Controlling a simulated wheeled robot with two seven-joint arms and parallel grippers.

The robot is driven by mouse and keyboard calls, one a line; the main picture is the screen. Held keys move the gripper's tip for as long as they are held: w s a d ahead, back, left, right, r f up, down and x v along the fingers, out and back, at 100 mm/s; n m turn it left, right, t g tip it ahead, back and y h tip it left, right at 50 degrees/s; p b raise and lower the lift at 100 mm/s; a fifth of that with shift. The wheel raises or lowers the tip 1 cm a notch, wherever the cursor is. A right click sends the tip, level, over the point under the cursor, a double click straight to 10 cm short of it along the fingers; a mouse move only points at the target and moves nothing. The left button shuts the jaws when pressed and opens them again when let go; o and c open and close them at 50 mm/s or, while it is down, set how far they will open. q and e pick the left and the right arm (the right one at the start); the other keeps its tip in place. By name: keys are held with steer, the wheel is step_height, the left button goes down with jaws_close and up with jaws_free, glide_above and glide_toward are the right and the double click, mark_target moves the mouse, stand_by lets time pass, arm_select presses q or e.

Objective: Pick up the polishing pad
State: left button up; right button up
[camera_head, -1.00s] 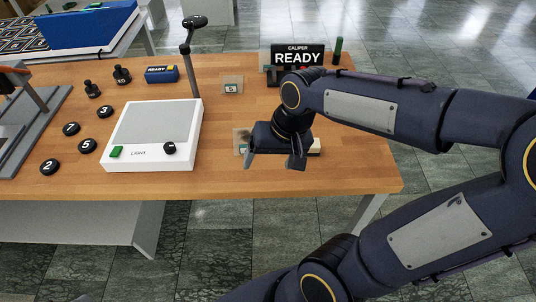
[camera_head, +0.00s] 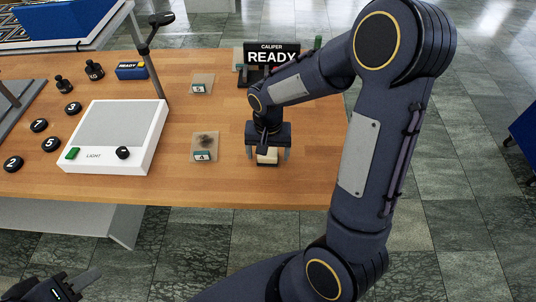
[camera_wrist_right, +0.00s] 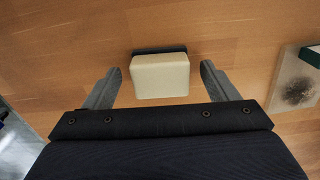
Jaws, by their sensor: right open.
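The polishing pad (camera_head: 266,158) is a small cream block on the front right part of the wooden table. In the right wrist view the pad (camera_wrist_right: 160,76) shows its cream face and a dark layer along its far edge. My right gripper (camera_head: 268,153) is above the pad, pointing down. In its wrist view the open fingers (camera_wrist_right: 161,70) are on either side of the pad, with a gap at each side. My left gripper (camera_head: 68,284) is at the bottom left corner, off the table and partly cut off; its opening is unclear.
A sample card marked 4 (camera_head: 204,147) with a dark smudge lies left of the pad. Another card (camera_head: 200,84) lies behind it. A white light box (camera_head: 115,135), numbered black knobs (camera_head: 50,144) and a caliper READY display (camera_head: 270,55) also stand on the table.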

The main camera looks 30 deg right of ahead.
steer(key=shift+f, duration=0.25)
steer(key=c, duration=1.1)
steer(key=shift+r, duration=0.1)
steer(key=shift+r, duration=0.5)
steer(key=shift+a+r, duration=0.25)
steer(key=shift+r, duration=1)
steer(key=s+a+r, duration=0.1)
steer(key=a+r, duration=0.2)
steer(key=a, duration=0.1)
steer(key=s+a+r+b, duration=0.1)
steer(key=a+r, duration=0.2)
steer(key=a, duration=0.2)
steer(key=s+a+r, duration=0.1)
steer(key=a+r, duration=0.2)
steer(key=a, duration=0.1)
steer(key=shift+s+a+r+b, duration=0.15)
steer(key=shift+r+b, duration=0.05)
steer(key=shift+b, duration=0.1)
